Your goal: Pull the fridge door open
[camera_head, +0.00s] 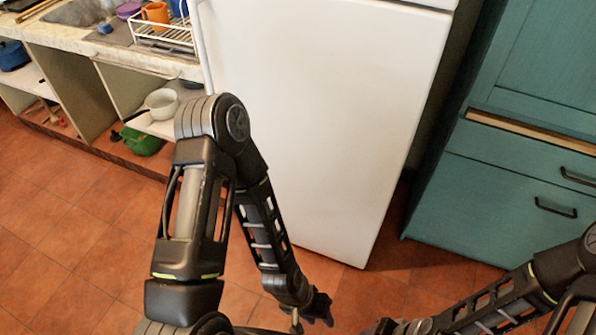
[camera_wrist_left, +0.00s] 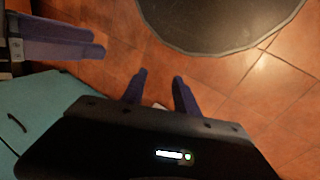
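The white fridge door (camera_head: 320,110) fills the middle of the head view and looks shut. A pale upright handle (camera_head: 201,45) runs along its left edge, partly hidden low down by my left arm. My left gripper (camera_head: 322,308) hangs low in front of the fridge, away from the handle. In the left wrist view its two purple fingers (camera_wrist_left: 160,85) are apart with nothing held between them. My right gripper (camera_head: 378,328) is at the bottom edge of the head view, mostly cut off. Its fingers (camera_wrist_left: 65,40) show side-on in the left wrist view, and their gap is unclear.
A counter (camera_head: 60,38) with a white dish rack (camera_head: 165,35) stands left of the fridge. Open shelves below hold a white pot (camera_head: 162,103) and a green bowl (camera_head: 141,142). A teal cabinet (camera_head: 500,190) stands close on the right. The tiled floor (camera_head: 75,240) at left is clear.

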